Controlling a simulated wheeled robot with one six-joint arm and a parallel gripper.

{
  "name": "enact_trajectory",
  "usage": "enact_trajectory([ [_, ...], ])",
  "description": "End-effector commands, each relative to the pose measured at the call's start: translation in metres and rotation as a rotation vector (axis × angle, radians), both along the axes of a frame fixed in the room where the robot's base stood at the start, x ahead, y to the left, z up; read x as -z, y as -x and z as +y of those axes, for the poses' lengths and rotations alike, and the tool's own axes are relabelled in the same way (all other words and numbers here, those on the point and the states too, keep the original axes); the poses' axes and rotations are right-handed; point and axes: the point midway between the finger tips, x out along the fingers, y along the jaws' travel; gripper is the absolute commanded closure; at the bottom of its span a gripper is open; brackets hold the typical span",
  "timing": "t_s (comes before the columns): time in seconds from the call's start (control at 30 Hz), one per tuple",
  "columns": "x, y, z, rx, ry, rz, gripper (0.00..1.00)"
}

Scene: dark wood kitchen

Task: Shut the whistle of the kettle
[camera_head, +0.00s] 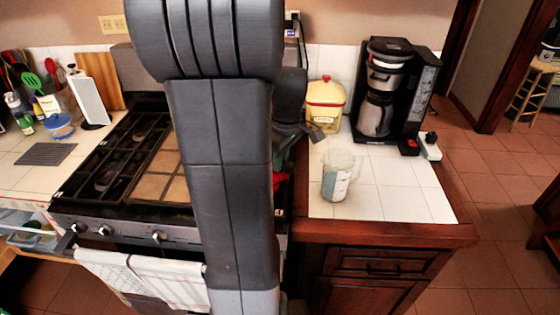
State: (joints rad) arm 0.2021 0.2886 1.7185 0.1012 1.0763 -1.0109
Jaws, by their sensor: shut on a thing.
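My gripper (305,131) shows only in part, just right of my arm, above the right side of the stove. It is shut on a part of the kettle, but my arm and the gripper itself hide which part. Only a small red patch of what looks like the kettle (282,179) shows at the right edge of my arm, low on the stove's right side. The whistle and spout are hidden, so I cannot tell how the whistle stands.
The stove (128,155) has black grates. On the right counter (405,203) stand a clear measuring cup (337,176), a yellow canister with a red lid (325,105) and a black coffee maker (383,95). White towels (145,275) hang in front of the oven.

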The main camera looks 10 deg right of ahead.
Motion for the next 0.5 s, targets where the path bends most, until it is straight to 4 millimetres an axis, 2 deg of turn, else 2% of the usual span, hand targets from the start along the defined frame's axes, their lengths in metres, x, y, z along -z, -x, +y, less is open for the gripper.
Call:
enact_trajectory([
  [0.5,0.0065,0.0079,-0.0103,0.006,-0.304,-0.330,1.00],
])
